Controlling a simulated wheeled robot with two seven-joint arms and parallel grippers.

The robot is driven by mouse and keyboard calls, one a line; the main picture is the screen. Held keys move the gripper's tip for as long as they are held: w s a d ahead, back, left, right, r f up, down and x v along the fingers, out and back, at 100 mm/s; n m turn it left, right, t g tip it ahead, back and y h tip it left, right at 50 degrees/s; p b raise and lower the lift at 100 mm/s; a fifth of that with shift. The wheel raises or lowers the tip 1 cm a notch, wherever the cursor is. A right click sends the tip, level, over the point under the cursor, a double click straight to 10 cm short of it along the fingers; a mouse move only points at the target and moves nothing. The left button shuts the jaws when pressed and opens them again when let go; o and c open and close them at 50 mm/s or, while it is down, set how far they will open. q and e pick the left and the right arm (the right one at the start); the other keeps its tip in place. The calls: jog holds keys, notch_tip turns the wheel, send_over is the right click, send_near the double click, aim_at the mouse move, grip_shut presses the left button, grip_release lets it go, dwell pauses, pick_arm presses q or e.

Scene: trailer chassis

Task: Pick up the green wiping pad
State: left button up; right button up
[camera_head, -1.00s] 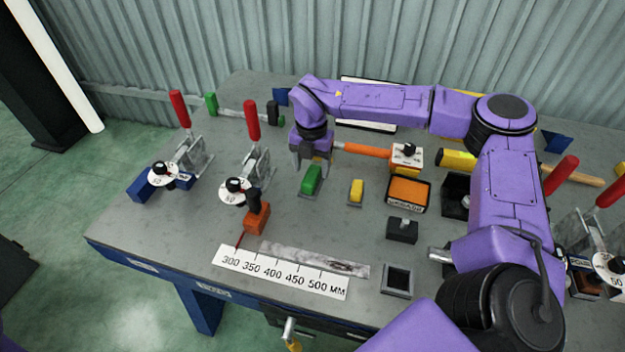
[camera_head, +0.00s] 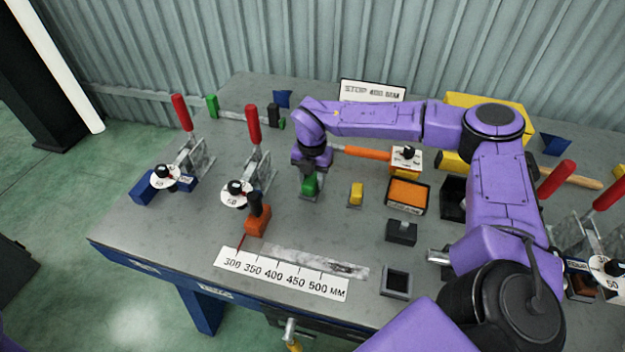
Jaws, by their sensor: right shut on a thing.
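The green wiping pad (camera_head: 309,184) sits on its dark flat holder on the grey bench, left of a small yellow block. My right gripper (camera_head: 309,182) points down over the pad with its fingers around it, shut on it. The fingers and wrist hide the pad's upper part. I cannot tell whether the pad is lifted off the holder. My left gripper is not in view.
The yellow block (camera_head: 356,194) and an orange tray (camera_head: 408,194) stand to the right. An orange-handled tool (camera_head: 362,152) lies behind. Red-handled toggle clamps (camera_head: 254,125) stand to the left. A ruler strip (camera_head: 283,274) lies in front.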

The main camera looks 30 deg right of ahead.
notch_tip(320, 180, up, 2)
jog(key=shift+w+r, duration=0.1)
jog(key=shift+r, duration=0.15)
jog(key=s+a+r+b, duration=0.4)
jog(key=s+a+r, duration=0.5)
jog(key=a+r, duration=0.1)
jog(key=shift+s+a+r, duration=0.15)
jog(key=shift+s+a, duration=0.1)
jog(key=shift+s, duration=0.05)
